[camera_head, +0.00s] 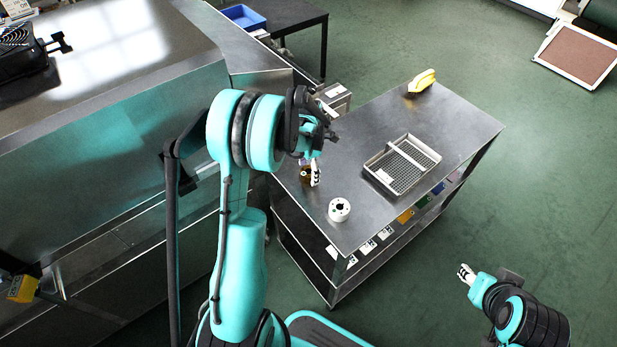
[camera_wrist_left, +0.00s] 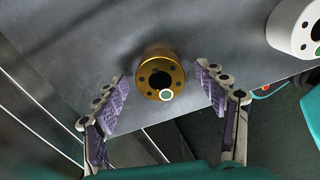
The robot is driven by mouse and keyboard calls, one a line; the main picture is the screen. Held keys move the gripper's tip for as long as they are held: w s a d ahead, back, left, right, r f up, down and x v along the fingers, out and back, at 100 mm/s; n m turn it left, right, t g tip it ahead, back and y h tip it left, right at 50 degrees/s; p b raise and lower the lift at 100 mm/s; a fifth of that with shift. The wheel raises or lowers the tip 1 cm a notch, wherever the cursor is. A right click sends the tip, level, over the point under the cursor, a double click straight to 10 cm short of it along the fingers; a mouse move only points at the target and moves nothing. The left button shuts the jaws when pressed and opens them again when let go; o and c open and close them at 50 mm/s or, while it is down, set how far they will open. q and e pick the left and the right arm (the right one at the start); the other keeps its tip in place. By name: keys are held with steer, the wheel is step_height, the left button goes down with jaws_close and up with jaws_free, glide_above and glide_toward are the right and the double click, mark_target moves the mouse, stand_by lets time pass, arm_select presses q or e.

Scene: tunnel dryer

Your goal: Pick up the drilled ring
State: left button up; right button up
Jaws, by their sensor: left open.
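A brass-coloured drilled ring (camera_wrist_left: 152,62) stands on the steel table with a large centre hole, small holes around it and a pale round mark on its rim. In the head view this brass ring (camera_head: 305,175) is partly hidden by my left gripper (camera_head: 314,171). In the left wrist view the open fingers are on either side of the ring, with gaps to both. A second, whitish drilled ring (camera_head: 339,210) stands apart near the table's front edge; part of it shows in the left wrist view (camera_wrist_left: 291,28). My right gripper (camera_head: 466,273) is away from the table; its opening is unclear.
The steel table (camera_head: 375,115) carries a wire-mesh tray (camera_head: 385,180) and a yellow object (camera_head: 421,81). Coloured items sit on its lower shelf. A large metal machine (camera_head: 100,100) stands at the left. The table between the tray and yellow object is clear.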

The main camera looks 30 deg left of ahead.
arm_select(q)
jaws_close()
steer(key=shift+r, duration=0.1)
stand_by(0.3)
